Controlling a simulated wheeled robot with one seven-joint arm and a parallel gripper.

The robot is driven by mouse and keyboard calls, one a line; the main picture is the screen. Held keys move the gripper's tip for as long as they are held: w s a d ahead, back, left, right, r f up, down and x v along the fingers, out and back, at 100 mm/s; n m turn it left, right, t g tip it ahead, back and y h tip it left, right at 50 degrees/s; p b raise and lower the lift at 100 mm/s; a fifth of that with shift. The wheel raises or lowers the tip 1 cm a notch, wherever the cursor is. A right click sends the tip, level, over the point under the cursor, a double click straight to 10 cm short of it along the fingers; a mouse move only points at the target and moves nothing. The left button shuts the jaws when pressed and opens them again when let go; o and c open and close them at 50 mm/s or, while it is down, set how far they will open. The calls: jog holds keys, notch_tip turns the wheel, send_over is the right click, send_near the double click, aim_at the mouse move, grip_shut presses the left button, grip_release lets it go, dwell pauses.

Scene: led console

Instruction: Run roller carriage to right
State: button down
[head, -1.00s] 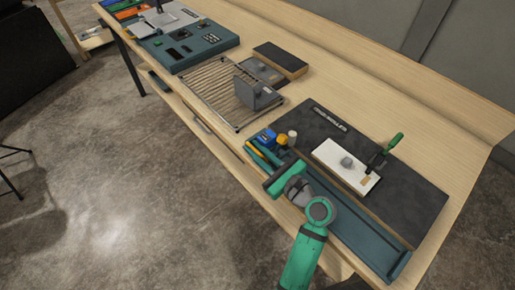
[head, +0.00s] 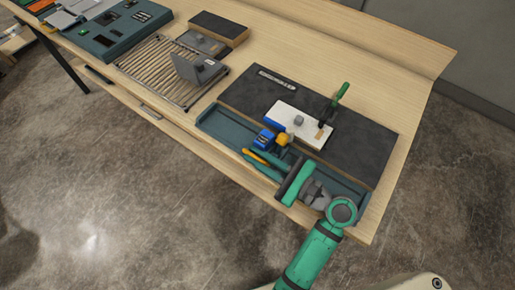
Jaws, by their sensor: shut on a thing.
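The roller carriage looks to be the small blue block (head: 263,139) with an orange-yellow part (head: 283,139), standing over the teal tray (head: 218,122) along the front of a dark board. My gripper (head: 270,157) reaches in from the lower right, its fingers at the carriage. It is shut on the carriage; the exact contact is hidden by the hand. The carriage stands in the left-to-middle part of the tray, just left of and in front of a white plate (head: 290,133).
The dark board (head: 355,135) carries the white plate with a grey knob and a green-handled lever (head: 341,92). To the left are a slatted rack (head: 150,70) with an upright grey plate (head: 195,70) and a teal console (head: 120,32). The table's right end is bare.

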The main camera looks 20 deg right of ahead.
jog(key=shift+s+a+f, duration=0.1)
jog(key=shift+s, duration=0.15)
jog(key=c, duration=1.8)
grip_release()
jog(key=shift+c, duration=0.2)
